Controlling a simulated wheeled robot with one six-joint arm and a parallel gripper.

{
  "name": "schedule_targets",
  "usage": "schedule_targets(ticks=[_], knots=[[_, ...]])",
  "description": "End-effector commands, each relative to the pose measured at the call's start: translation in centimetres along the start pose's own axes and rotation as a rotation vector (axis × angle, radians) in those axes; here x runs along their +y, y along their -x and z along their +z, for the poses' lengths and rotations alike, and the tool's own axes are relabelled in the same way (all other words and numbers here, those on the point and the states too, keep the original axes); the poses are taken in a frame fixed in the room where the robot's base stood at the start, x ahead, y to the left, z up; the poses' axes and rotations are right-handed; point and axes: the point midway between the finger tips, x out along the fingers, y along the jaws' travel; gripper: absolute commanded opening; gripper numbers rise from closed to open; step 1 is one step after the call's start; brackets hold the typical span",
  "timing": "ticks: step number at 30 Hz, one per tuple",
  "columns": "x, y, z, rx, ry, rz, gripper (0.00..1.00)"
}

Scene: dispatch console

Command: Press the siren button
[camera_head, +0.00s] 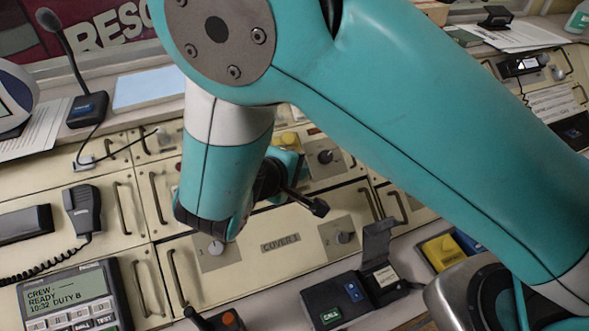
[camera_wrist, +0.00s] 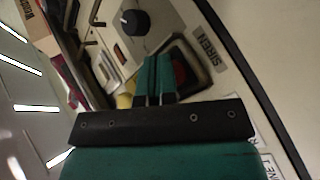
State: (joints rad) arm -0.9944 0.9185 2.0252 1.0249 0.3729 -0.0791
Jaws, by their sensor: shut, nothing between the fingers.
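The SIREN label (camera_wrist: 215,52) is on the cream panel in the wrist view. Beside it is a dark rounded square (camera_wrist: 190,73) with a reddish edge, partly covered by my fingers; I cannot make out a button face. My gripper (camera_wrist: 158,60) is shut and empty, its teal fingertips over or in front of this square. I cannot tell whether they touch it. In the head view my gripper (camera_head: 291,160) is mostly hidden behind my arm, near the upper panel row, and the siren button cannot be made out there.
A black knob (camera_wrist: 134,22) is close to my fingertips, and it also shows in the head view (camera_head: 325,156). A yellow button (camera_head: 290,138) is nearby. Bar handles and the COVER 1 panel (camera_head: 281,244) are below. A raised flip cover (camera_head: 378,243) stands at lower right.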

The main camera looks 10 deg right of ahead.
Motion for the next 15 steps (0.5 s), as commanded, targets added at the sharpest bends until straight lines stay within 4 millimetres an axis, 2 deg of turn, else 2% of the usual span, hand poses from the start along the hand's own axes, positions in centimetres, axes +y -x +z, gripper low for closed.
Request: schedule_targets(ticks=[15], knots=[[-0.35,-0.47,-0.33,0.000,0.000,0.000,0.00]])
